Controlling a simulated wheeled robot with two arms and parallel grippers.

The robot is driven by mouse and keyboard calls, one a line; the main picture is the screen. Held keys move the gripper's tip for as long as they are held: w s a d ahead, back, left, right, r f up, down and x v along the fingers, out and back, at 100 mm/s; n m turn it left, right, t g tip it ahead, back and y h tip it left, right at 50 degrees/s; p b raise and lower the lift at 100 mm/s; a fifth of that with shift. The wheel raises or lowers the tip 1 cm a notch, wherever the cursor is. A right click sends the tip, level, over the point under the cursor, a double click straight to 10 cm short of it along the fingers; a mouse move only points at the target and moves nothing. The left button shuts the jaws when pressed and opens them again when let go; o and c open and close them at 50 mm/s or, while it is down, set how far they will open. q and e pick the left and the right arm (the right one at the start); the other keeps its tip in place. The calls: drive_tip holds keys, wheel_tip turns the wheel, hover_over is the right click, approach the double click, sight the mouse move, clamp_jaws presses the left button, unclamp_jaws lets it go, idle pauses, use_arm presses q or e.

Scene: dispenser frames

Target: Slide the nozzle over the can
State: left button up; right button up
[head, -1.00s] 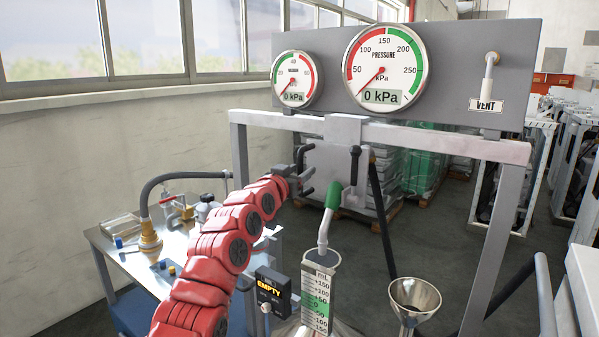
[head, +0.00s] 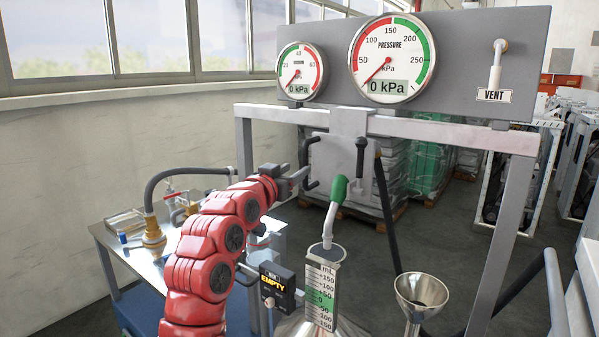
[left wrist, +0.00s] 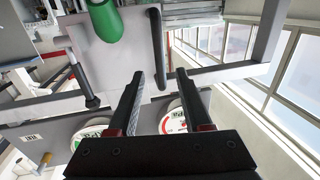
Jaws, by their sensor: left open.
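The nozzle (head: 339,191) has a green grip and a pale curved spout. It hangs from the plate on the frame, its spout tip at the mouth of the can. The can (head: 321,296) is metallic with a wide body and a scaled neck below the nozzle. My left gripper (head: 304,176) is open, left of the nozzle, close to a black bar handle (head: 311,163) on the plate. In the left wrist view the two fingers (left wrist: 160,73) are apart and empty, pointing toward that bar handle (left wrist: 157,45). The green grip (left wrist: 103,18) shows beside it. My right gripper is not in view.
A black upright lever (head: 361,155) stands right of the bar handle. Two gauges (head: 389,62) reading 0 kPa are above. A black box (head: 277,286) reads EMPTY. A steel funnel (head: 422,292) stands right of the can. A side table (head: 136,262) is at left.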

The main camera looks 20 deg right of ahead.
use_arm(q)
drive_tip(key=b+v, duration=0.2)
drive_tip(key=v, duration=0.8)
drive_tip(key=shift+s+a, duration=0.15)
drive_tip(key=shift+f, duration=0.1)
